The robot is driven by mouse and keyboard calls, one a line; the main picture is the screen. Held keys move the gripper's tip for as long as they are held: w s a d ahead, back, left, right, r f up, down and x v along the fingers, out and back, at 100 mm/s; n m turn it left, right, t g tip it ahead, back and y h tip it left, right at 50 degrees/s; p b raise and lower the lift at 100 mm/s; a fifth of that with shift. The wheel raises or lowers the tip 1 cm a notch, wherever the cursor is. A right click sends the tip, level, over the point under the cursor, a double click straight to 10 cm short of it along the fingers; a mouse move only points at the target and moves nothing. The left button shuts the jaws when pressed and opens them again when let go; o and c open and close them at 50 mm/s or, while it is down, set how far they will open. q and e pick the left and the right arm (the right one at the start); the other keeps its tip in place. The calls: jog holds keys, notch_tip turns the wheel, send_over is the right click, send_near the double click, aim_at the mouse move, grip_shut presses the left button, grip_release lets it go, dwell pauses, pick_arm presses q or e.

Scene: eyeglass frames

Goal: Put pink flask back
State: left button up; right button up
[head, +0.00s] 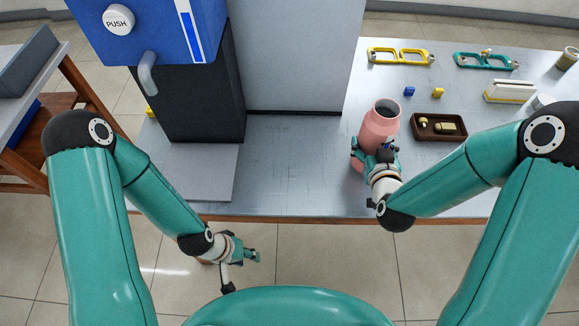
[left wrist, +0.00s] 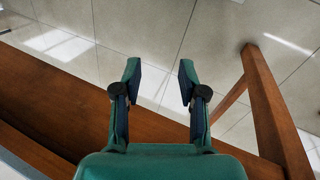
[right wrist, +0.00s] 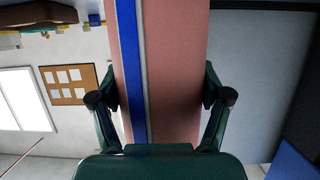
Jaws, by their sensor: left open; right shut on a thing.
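The pink flask (head: 381,122) stands upright, or close to it, over the grey table, right of the grey panel. Its dark open mouth faces up. My right gripper (head: 374,156) is shut on the flask's side from the front; in the right wrist view the flask (right wrist: 180,75) fills the space between the fingers (right wrist: 165,100), with a blue and white stripe along it. Whether its base touches the table is hard to tell. My left gripper (head: 245,258) is open and empty in front of the table edge; its parted fingers show in the left wrist view (left wrist: 160,85).
A blue and black dispenser (head: 195,100) with a PUSH button stands left on the table (head: 290,180). A brown tray (head: 422,136) with small items lies right of the flask. Yellow (head: 385,56) and teal (head: 470,60) eyeglass frames lie behind. The table between dispenser and flask is clear.

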aim_at(363, 126)
jog(key=shift+w+a+r, duration=0.1)
jog(key=shift+w+r, duration=0.05)
